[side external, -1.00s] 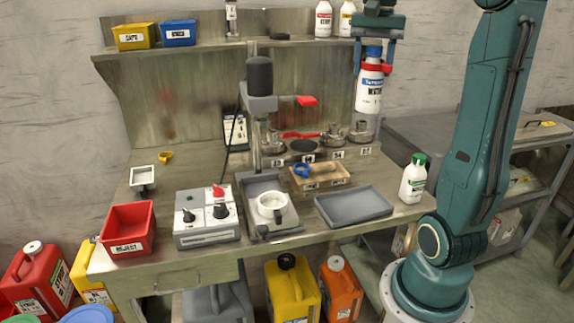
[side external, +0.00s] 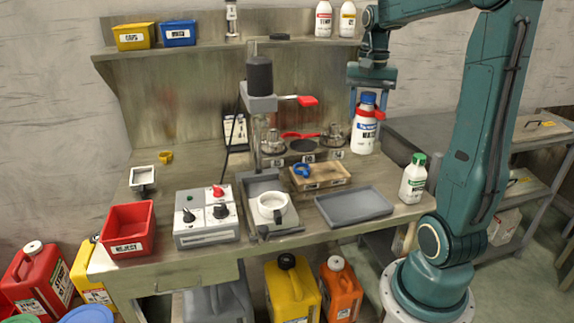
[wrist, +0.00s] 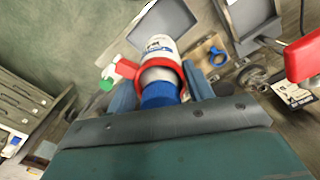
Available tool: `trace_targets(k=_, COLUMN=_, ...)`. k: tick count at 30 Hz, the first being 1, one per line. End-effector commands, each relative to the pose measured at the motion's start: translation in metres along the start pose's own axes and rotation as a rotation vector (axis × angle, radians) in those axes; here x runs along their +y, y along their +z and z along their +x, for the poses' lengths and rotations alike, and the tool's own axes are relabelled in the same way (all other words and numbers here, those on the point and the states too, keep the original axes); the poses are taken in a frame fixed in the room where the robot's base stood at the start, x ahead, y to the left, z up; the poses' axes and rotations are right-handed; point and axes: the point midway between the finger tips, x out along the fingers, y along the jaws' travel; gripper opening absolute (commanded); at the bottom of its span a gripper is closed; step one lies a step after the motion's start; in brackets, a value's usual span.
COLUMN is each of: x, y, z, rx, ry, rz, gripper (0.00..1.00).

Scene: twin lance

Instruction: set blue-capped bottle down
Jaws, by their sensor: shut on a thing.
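The blue-capped bottle (side external: 364,132) is white with a blue label and a red collar, and it is upright at the back right of the bench. Its base is at the level of the bench top; I cannot tell for sure whether it touches. My gripper (side external: 367,106) points down from above and is shut on the bottle around the red collar and cap. In the wrist view the blue cap (wrist: 160,95) is between the fingers, with the white body beyond it. The bottle's lower front is in clear view.
A white bottle with a green cap (side external: 413,178) stands at the bench's right edge. A grey tray (side external: 353,207), a wooden block with a blue ring (side external: 320,178) and metal fittings (side external: 333,138) are close by. The press (side external: 259,100) with its red handle is to the left.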

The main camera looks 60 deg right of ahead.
Motion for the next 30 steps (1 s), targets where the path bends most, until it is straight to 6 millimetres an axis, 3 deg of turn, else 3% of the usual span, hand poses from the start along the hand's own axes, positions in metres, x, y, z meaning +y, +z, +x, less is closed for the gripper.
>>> trace_targets(k=21, x=0.000, y=0.001, z=0.127, rx=-0.003, ry=0.002, rz=0.000, gripper=0.04)
trace_targets(k=30, x=0.000, y=0.000, z=0.141, rx=0.000, ry=0.000, rz=0.000, gripper=0.04)
